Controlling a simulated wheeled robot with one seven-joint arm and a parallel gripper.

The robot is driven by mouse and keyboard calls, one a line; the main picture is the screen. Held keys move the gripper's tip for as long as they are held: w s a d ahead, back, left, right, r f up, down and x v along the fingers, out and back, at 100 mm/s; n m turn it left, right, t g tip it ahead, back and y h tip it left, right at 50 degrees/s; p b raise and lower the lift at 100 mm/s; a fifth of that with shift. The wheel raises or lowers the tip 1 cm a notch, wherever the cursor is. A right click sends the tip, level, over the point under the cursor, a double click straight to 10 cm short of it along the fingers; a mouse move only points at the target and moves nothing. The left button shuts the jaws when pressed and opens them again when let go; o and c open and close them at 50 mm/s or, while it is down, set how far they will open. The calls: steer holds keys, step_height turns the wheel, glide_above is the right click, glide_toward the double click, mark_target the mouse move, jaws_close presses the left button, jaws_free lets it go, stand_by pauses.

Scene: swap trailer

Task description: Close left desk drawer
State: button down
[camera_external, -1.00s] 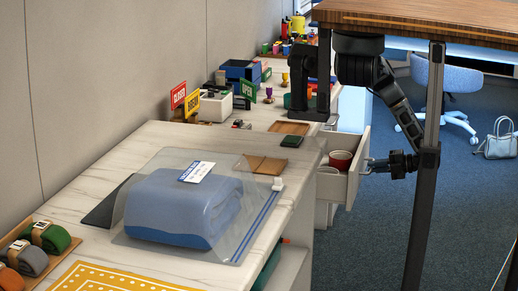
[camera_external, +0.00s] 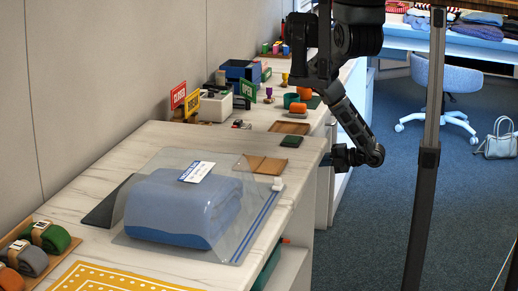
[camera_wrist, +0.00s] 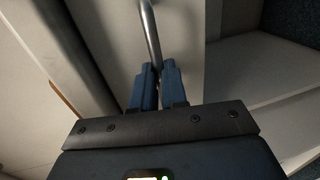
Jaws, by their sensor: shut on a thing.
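The left desk drawer's front (camera_wrist: 185,50) shows as a pale panel in the wrist view. A curved metal handle (camera_wrist: 150,35) stands out from it. My gripper (camera_wrist: 158,80) has its two blue fingers closed around the lower part of this handle. In the external view my gripper (camera_external: 328,159) is at the desk's right side, just below the worktop edge. There the drawer no longer stands out from the desk, and its front and handle are mostly hidden by the worktop corner and my gripper.
The desk's worktop (camera_external: 120,150) holds a blue folded bundle (camera_external: 185,210) under a clear cover, a brown wallet-like piece (camera_external: 265,164) and a dark green item (camera_external: 291,141). A slim dark post (camera_external: 425,190) stands right of my arm. A blue chair (camera_external: 445,75) is farther back. Open carpet (camera_external: 370,235) lies between.

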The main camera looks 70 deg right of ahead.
steer(key=shift+w, duration=0.3)
steer(key=shift+w, duration=0.1)
steer(key=c, duration=1.2)
jaws_free()
steer(key=shift+o, duration=0.2)
steer(key=p+v, duration=0.1)
steer(key=v, duration=0.7)
steer(key=shift+p, duration=0.3)
